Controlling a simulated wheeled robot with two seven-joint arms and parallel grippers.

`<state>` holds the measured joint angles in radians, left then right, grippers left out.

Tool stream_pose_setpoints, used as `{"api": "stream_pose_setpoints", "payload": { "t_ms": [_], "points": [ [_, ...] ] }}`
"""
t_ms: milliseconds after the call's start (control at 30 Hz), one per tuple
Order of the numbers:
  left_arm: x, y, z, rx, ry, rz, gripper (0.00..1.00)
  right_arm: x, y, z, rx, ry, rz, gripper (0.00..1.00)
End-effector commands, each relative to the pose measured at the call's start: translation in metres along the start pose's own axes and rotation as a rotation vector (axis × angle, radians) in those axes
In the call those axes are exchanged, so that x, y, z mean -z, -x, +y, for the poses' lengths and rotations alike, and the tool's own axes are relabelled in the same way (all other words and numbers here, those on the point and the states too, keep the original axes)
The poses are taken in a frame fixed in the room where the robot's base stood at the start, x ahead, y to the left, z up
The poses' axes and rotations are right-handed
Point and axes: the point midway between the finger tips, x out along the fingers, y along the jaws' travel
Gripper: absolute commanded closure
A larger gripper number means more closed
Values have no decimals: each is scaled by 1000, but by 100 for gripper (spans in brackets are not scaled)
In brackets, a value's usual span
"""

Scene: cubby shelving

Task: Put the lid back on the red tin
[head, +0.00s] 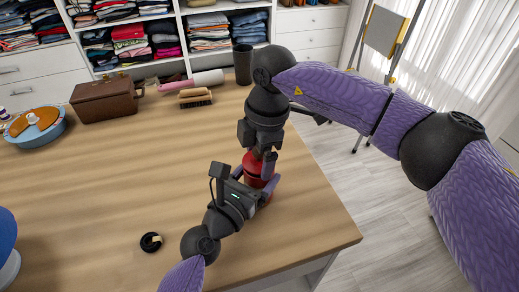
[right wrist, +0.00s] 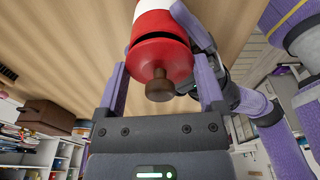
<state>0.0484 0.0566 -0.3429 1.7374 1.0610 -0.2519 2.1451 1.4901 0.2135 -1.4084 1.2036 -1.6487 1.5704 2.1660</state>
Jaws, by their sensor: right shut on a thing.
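The red tin (head: 255,181) stands near the table's right edge, partly hidden by my grippers. In the right wrist view its red and white body (right wrist: 162,18) shows at the top. The red lid (right wrist: 160,60) with a brown knob is at the tin's mouth, with a dark gap between lid and body. My right gripper (head: 262,157) comes from above and is shut on the lid, its purple fingers on either side in the right wrist view (right wrist: 160,82). My left gripper (head: 258,180) reaches in from the front and is shut around the tin's body.
A small black round item (head: 151,242) lies at the front of the wooden table (head: 95,195). A brown box (head: 105,98), a brush (head: 195,97), a lint roller (head: 192,82), a dark cup (head: 243,64) and a blue round container (head: 35,125) stand farther back. The table's middle is clear.

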Motion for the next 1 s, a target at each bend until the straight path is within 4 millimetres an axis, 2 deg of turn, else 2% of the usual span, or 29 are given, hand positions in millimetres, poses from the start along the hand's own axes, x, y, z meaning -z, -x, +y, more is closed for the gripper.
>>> {"api": "stream_pose_setpoints", "payload": {
  "t_ms": [400,1000],
  "points": [
    [0,0,0,0,0,0,100,0,0,0,0,0,0,67],
    [0,0,0,0,0,0,100,-2,-13,0,1,0,-1,67]
  ]
}}
